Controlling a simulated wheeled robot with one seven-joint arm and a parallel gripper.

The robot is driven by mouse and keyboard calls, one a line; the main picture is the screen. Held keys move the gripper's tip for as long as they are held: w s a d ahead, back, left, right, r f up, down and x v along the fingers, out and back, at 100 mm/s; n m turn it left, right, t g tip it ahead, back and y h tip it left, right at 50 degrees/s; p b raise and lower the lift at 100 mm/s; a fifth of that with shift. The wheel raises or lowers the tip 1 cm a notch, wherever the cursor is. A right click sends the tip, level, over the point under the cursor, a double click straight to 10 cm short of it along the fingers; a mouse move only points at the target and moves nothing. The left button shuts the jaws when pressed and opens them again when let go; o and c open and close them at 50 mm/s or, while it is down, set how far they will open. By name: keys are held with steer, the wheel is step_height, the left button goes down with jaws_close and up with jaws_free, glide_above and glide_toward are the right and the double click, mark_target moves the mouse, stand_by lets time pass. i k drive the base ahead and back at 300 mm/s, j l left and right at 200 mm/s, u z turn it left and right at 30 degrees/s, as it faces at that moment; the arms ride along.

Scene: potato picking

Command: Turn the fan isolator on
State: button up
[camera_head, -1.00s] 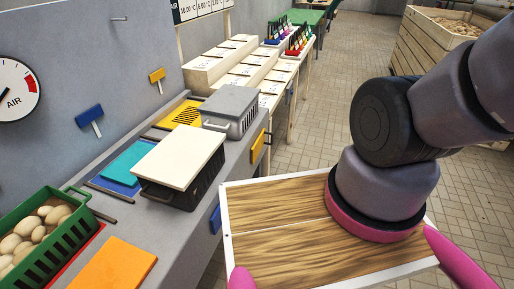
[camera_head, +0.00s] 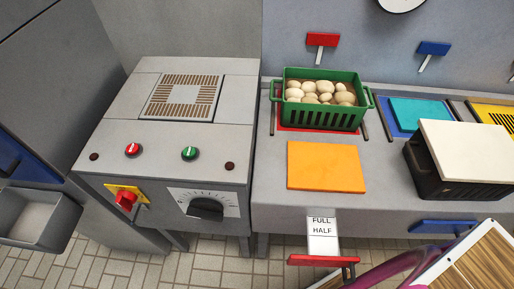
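A grey machine cabinet (camera_head: 222,137) stands left of the bench. On its front left is a red rotary handle (camera_head: 126,200) on a yellow plate, which looks like an isolator switch. The handle juts out and sits at a tilt; I cannot read any on or off marking or a fan label. To its right is a large black dial (camera_head: 206,209) on a white scale plate. Above are a red knob (camera_head: 132,150) and a green knob (camera_head: 189,153). My gripper is not in view.
A grated vent (camera_head: 183,97) tops the cabinet. A grey trough (camera_head: 32,218) is at the left. On the bench are a green crate (camera_head: 321,117) of potatoes, an orange board (camera_head: 326,167) and a black crate (camera_head: 429,181) under a pale board. Tiled floor shows in front.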

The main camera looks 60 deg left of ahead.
mark_target(125, 200)
steer(key=k+l+u, duration=0.2)
steer(key=l+u, duration=0.25)
steer(key=k+l+u, duration=0.15)
steer(key=u, duration=0.3)
steer(key=j+u, duration=0.15)
steer(key=u, duration=0.25)
steer(key=k+j+u, duration=0.1)
steer(key=u, duration=0.3)
steer(key=j+u, duration=0.2)
steer(key=u, duration=0.25)
steer(key=j+u, duration=0.15)
steer(key=u, duration=0.25)
steer(key=j+u, duration=0.15)
steer(key=u, duration=0.25)
steer(key=i+l+u, duration=0.1)
steer(key=l+u, duration=0.3)
steer(key=l, duration=0.2)
steer(key=l+u, duration=0.45)
steer(key=k+u, duration=0.15)
steer(key=u, duration=0.35)
